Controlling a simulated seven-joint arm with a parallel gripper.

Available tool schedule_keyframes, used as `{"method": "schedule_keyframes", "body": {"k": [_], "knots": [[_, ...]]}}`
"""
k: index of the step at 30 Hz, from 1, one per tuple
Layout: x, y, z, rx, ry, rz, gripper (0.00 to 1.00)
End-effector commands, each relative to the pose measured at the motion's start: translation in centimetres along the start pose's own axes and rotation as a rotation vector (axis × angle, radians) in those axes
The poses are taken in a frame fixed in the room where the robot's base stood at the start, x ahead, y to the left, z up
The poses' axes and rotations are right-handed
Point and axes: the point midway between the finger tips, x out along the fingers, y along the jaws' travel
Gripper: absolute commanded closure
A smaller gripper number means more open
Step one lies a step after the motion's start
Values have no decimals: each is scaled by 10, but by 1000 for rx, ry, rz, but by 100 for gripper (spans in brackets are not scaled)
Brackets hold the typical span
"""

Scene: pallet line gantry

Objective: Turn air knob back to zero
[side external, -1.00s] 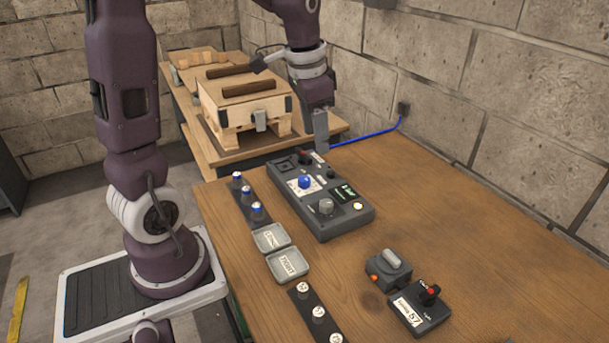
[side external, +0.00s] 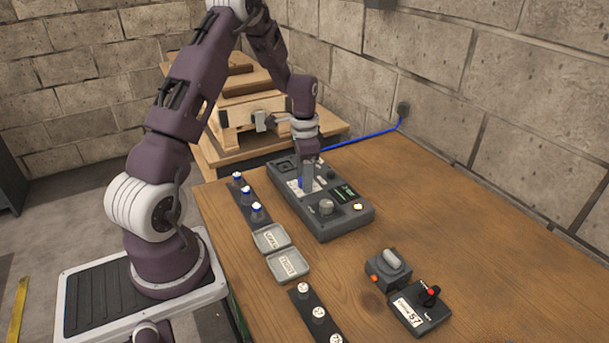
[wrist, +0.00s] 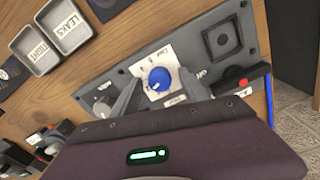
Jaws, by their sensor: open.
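A dark grey control panel (side external: 343,219) lies on the wooden table. It carries a blue knob (wrist: 160,79) on a white printed plate (wrist: 150,62), and a grey knob (side external: 326,207) nearer the front. The print is too small to tell which knob is marked air. My gripper (side external: 306,184) points down over the blue knob and mostly hides it in the side view. In the wrist view, my open fingers (wrist: 160,84) stand on either side of the blue knob, with gaps visible. I cannot tell their exact height over the plate.
A red-and-black switch (wrist: 240,84) sits at the panel's far end. Two labelled trays (side external: 289,264) and a strip of blue-topped pieces (side external: 248,200) lie left of the panel. Two small control boxes (side external: 420,309) stand at the front right. The table's right side is clear.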

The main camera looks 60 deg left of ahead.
Motion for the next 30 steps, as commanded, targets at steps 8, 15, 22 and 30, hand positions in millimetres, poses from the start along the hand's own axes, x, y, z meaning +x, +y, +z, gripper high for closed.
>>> {"method": "schedule_keyframes", "body": {"k": [8,15,22,30], "knots": [[0,0,0,0,0,0,93],[-1,0,0,-8,0,0,100],[-1,0,0,-86,1,-1,100],[-1,0,0,-304,1,-2,100]]}}
